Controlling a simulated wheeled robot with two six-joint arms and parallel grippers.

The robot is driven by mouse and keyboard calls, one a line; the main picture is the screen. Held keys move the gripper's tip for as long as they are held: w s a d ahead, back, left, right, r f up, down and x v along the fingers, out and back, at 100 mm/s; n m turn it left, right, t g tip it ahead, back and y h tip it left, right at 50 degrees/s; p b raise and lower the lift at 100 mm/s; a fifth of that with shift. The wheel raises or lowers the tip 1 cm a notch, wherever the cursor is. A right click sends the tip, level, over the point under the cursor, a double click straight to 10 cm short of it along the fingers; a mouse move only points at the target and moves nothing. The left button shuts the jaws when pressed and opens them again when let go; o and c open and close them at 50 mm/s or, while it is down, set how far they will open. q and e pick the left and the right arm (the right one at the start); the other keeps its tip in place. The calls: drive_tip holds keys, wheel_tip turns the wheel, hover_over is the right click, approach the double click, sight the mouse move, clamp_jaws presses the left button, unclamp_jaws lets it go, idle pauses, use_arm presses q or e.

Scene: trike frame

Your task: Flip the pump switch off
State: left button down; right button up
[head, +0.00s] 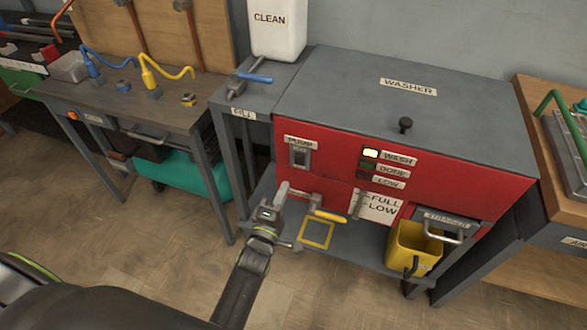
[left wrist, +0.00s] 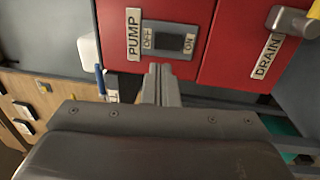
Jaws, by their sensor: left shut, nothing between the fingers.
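The pump switch (head: 300,157) is a dark rocker in a grey plate under the PUMP label on the red front of the washer (head: 395,92). In the left wrist view the switch (left wrist: 169,41) lies between the OFF and ON markings; I cannot tell which way the rocker is tilted. My left gripper (head: 283,189) is shut and empty, below the switch in the head view. Its fingertips (left wrist: 160,70) point at the panel just beside the switch plate in the left wrist view; contact is not clear. My right gripper is not in view.
A yellow drain handle (head: 330,216) sticks out near my gripper. A white CLEAN jug (head: 278,32) stands on the side shelf. The floor before the washer is clear.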

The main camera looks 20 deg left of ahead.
sight(297, 158)
use_arm(q)
drive_tip(key=w+b, duration=0.1)
drive_tip(key=w, duration=0.1)
drive_tip(key=w+b, duration=0.1)
drive_tip(key=w, duration=0.2)
drive_tip(key=w+b, duration=0.1)
drive_tip(key=w, duration=0.1)
drive_tip(key=shift+w+d+r, duration=0.15)
drive_tip(key=shift+r, duration=0.1)
drive_tip(key=shift+w, duration=0.25)
drive_tip(key=shift+w+r, duration=0.2)
